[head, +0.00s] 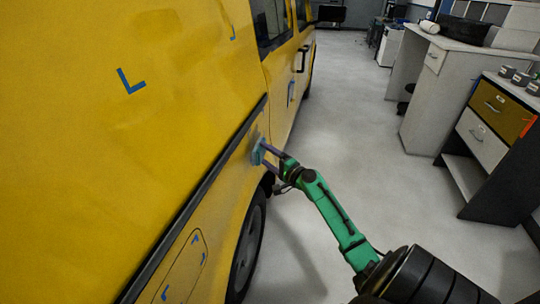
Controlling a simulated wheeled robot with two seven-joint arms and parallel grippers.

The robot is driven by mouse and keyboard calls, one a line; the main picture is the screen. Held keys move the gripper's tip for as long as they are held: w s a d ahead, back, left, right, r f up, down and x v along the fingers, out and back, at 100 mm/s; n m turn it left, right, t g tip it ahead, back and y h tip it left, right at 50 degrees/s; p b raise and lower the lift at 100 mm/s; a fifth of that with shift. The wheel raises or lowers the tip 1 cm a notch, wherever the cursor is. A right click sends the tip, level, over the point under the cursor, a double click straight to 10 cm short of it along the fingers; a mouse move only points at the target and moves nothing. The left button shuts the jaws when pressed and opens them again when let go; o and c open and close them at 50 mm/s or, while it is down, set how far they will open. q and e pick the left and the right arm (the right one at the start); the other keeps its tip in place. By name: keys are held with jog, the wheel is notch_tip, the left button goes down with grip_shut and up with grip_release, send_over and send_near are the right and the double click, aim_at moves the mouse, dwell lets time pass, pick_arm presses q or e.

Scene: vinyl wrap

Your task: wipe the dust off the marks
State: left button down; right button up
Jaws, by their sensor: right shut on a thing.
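A yellow van (190,80) fills the left of the head view. A blue L-shaped mark (130,81) is on its upper side panel, and a smaller blue mark (234,33) sits higher to the right. Small blue marks (196,239) lie around the outlined flap low on the panel. My right gripper (262,152) is shut on a bluish cloth (257,153) and holds it at the van's side, just below the dark trim strip. Whether the cloth touches the paint is hard to tell. Dust is too faint to make out. My left gripper is not in view.
The van's wheel (248,246) is below my right gripper. A black trim strip (205,180) runs along the van. A drawer cabinet (488,138) and a workbench (436,90) stand at the right. The grey floor (350,130) between them and the van is clear.

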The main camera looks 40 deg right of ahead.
dwell(0.3)
jog(key=shift+w+a, duration=0.5)
jog(key=shift+w, duration=0.25)
